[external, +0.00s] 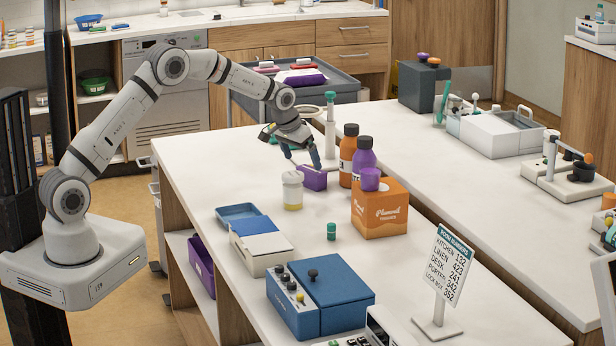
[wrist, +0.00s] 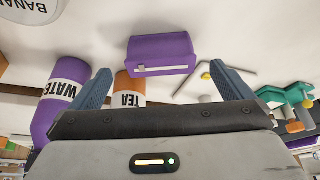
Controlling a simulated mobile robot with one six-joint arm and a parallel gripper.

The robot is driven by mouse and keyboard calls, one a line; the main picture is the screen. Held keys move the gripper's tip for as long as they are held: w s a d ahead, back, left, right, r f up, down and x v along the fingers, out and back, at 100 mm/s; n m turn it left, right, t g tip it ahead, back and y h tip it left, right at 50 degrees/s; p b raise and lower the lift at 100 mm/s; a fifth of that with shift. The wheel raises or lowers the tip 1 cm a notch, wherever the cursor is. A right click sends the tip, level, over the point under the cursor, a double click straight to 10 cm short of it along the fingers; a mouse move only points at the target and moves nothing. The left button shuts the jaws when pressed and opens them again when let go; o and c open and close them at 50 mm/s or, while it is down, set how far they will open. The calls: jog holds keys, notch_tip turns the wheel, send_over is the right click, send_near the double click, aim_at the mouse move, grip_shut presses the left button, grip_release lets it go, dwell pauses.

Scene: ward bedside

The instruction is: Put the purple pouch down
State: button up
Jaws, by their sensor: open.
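The purple pouch (external: 313,179) is a small block-like bag on the white counter (external: 210,170), left of the bottles. In the wrist view the pouch (wrist: 160,50), with a pale zip strip, lies just beyond my fingertips, between the lines of the two fingers. My gripper (external: 302,163) points down at the pouch from above. Its two blue-grey fingers stand wide apart in the wrist view (wrist: 158,70), with nothing gripped between them. The pouch appears to rest on the counter; its underside is hidden.
An orange tea bottle (external: 348,155) and purple water bottle (external: 363,160) stand close right of the pouch. A cream-lidded jar (external: 292,190) stands in front. The counter's left part is clear.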

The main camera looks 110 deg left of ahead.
jog(key=shift+v, duration=2.4)
jog(key=w+d+r+m+h, duration=0.15)
jog(key=w+d+r, duration=0.3)
jog(key=d, duration=0.65)
jog(key=w+d+r+m, duration=0.25)
jog(key=w+d, duration=0.35)
jog(key=d, duration=0.5)
jog(key=s+d+r+m+t, duration=0.1)
jog(key=d+r+m, duration=0.1)
jog(key=d, duration=0.8)
jog(key=s+d+r+m, duration=0.1)
jog(key=d+r+m, duration=0.1)
jog(key=d, duration=0.8)
jog(key=s+d+f+m+h, duration=0.1)
jog(key=s+d+m, duration=0.1)
jog(key=s+d, duration=0.6)
jog(key=s+d+f+m+h, duration=0.1)
jog(key=s+d+f+m, duration=0.1)
jog(key=s+d, duration=0.6)
jog(key=d+m, duration=0.1)
jog(key=d, duration=0.4)
jog(key=shift+s+f+h, duration=0.15)
jog(key=shift+s+h, duration=0.05)
jog(key=shift+h, duration=0.15)
jog(key=shift+d, duration=0.15)
